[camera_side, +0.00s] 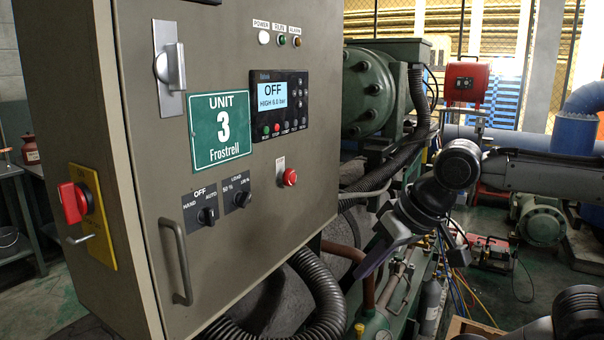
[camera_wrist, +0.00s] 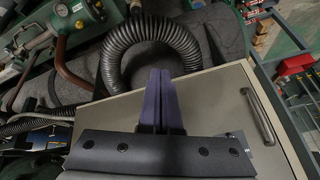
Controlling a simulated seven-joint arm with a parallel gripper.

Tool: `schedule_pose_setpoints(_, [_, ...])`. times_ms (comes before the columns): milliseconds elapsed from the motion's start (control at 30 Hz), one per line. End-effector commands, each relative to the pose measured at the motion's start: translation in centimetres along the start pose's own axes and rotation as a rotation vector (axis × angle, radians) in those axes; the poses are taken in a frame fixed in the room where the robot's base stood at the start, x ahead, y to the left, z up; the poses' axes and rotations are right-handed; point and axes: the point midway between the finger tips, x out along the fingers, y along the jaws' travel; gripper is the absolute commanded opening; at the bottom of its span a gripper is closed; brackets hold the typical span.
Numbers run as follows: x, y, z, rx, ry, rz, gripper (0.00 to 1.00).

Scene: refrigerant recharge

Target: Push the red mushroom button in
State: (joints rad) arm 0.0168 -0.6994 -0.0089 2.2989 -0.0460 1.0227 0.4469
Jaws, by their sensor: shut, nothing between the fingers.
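The red mushroom button (camera_side: 290,177) sticks out of the beige cabinet door, right of the selector knobs and below the display panel, in the side view. I do not see it in the wrist view, where my gripper's body covers part of the door. My gripper (camera_side: 371,264) is to the right of the cabinet and lower than the button, clearly apart from it. Its purple fingers point down and to the left. In the wrist view the fingers (camera_wrist: 160,74) are together with nothing between them.
The cabinet door (camera_side: 240,250) has a handle (camera_side: 178,262), selector knobs (camera_side: 208,215) and a display panel (camera_side: 281,104). A red rotary switch (camera_side: 73,203) sits on the cabinet's left side. A black corrugated hose (camera_side: 318,290) curves below the cabinet. Pipes and machinery stand behind my gripper.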

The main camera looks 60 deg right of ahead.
Motion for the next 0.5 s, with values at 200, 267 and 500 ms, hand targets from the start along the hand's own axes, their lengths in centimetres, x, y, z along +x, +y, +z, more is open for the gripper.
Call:
schedule_pose_setpoints(200, [-4.7, -0.5, -8.0, 0.360, 0.092, 0.044, 0.00])
schedule_pose_setpoints(267, [-5.8, -0.4, -10.1, 0.451, 0.117, 0.055, 0.00])
schedule_pose_setpoints(500, [-9.0, 0.7, -17.5, 0.720, 0.215, 0.095, 0.00])
